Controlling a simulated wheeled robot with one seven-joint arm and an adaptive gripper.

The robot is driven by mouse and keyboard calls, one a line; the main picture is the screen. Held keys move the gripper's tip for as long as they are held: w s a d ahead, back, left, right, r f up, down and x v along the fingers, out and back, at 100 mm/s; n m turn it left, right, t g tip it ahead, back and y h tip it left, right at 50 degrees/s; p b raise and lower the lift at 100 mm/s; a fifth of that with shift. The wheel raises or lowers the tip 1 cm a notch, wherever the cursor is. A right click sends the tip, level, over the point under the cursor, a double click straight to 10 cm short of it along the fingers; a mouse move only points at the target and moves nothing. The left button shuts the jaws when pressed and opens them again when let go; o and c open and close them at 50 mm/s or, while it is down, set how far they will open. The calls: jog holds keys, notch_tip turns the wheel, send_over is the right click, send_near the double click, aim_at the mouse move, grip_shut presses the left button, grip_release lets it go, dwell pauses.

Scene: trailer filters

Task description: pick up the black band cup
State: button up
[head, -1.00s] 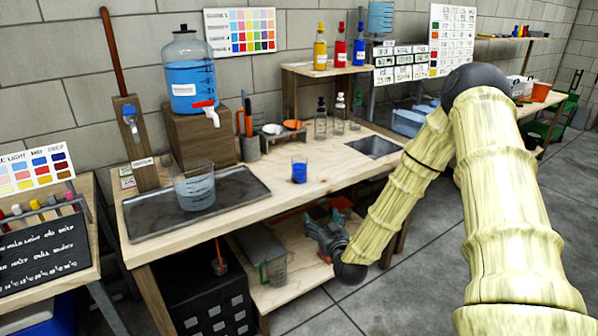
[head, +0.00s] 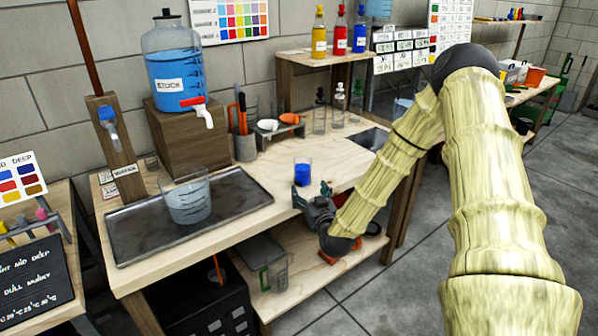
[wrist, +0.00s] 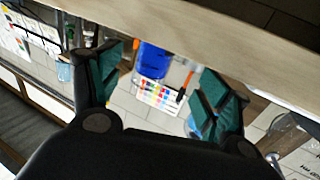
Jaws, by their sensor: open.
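A small clear cup with blue liquid (head: 302,173) stands upright on the wooden bench near its front edge. No black band can be made out on it, so I cannot tell if it is the black band cup. In the wrist view, which looks upside down, a blue cup (wrist: 152,60) shows between my fingers, beyond them. My gripper (head: 312,194) is open and empty, at the bench's front edge just in front of the cup. Its green finger pads also show in the wrist view (wrist: 160,75). A larger clear beaker (head: 187,203) stands on the dark tray.
The dark tray (head: 128,236) covers the bench's left part. A stock jug (head: 175,68) stands on a wooden block behind it. A tool holder (head: 244,147), small bowls and glass bottles (head: 319,112) stand behind the cup. The lower shelf (head: 290,292) lies below my gripper.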

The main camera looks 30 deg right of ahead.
aim_at(305, 176)
jog(key=x, duration=0.4)
jog(key=shift+w+d, duration=0.25)
jog(key=w, duration=0.1)
jog(key=w+d+r+p, duration=0.1)
jog(key=w, duration=0.2)
jog(key=shift+d+r, duration=0.2)
jog(key=shift+w+d+f, duration=0.1)
jog(key=shift+w+d, duration=0.05)
jog(key=shift+w, duration=0.35)
jog(key=c, duration=1.1)
jog(key=shift+c, duration=0.6)
jog(key=shift+r, duration=0.25)
